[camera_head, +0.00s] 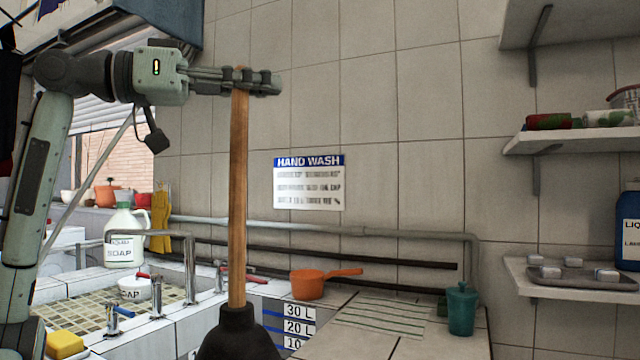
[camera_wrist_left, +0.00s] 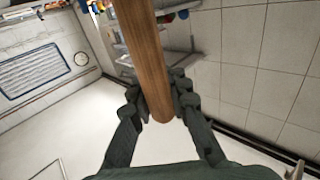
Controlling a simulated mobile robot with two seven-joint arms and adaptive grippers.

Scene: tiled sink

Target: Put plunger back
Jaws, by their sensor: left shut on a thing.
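The plunger (camera_head: 238,200) hangs upright in the middle of the head view, with a long wooden handle and a black rubber cup (camera_head: 238,336) at the bottom. The cup's lower edge is cut off by the frame. My left gripper (camera_head: 262,84) is shut on the top end of the handle, high in front of the tiled wall. In the left wrist view, the wooden handle (camera_wrist_left: 145,60) stands between the two dark fingers (camera_wrist_left: 160,100). My right gripper is not in view.
A tiled sink (camera_head: 75,290) with taps, a soap jug (camera_head: 125,237) and a yellow sponge (camera_head: 65,344) lies left. An orange dipper (camera_head: 308,284) and a teal lidded pot (camera_head: 461,310) stand on the right ledge. Shelves (camera_head: 580,138) jut out at right.

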